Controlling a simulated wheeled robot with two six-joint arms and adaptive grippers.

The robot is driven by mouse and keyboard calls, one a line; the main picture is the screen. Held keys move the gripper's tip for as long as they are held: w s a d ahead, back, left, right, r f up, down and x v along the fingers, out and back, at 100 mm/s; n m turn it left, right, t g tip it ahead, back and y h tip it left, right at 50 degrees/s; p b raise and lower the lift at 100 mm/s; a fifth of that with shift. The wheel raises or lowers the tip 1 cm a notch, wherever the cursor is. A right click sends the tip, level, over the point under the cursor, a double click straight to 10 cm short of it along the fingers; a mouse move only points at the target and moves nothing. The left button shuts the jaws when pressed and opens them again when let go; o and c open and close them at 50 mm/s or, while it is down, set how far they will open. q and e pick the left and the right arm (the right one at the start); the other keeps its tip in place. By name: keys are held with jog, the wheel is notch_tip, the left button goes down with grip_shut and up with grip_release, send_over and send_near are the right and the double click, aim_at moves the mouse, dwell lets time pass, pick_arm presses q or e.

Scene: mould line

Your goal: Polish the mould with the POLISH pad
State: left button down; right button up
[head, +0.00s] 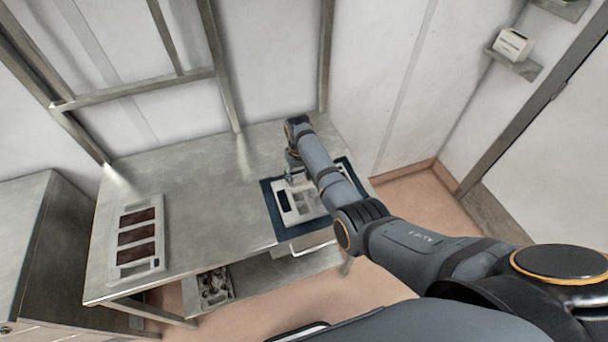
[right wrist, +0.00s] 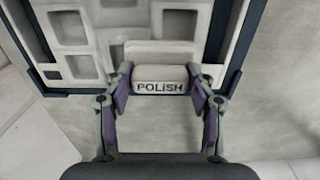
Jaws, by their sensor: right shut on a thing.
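The POLISH pad (right wrist: 160,86), a pale block with dark lettering, is between the fingers of my right gripper (right wrist: 161,80), which is shut on it. The pale mould (right wrist: 84,32) with square recesses fills the top of the right wrist view. The pad is at the near edge of the mould; I cannot tell whether they touch. In the head view the mould (head: 301,208) lies on a dark blue mat (head: 268,196) at the table's right end. My right gripper (head: 291,170) is over its far left part, and my arm hides part of it. My left gripper is not in view.
A pale tray with brown panels (head: 137,231) lies at the left of the metal table (head: 200,180). The tabletop between tray and mat is clear. A bin of dark pieces (head: 214,286) is on the lower shelf. A grey cabinet (head: 60,235) stands left.

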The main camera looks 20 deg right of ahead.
jog(key=shift+a, duration=0.9)
jog(key=shift+d+r+p, duration=0.1)
jog(key=shift+d+p, duration=0.35)
jog(key=shift+d, duration=0.35)
jog(key=shift+d+p, duration=0.35)
jog(key=shift+d, duration=2.05)
jog(key=shift+d, duration=0.1)
jog(key=shift+w+d, duration=0.15)
jog(key=shift+d, duration=1.25)
jog(key=shift+d, duration=0.1)
jog(key=shift+d, duration=1.35)
jog(key=shift+a, duration=3.15)
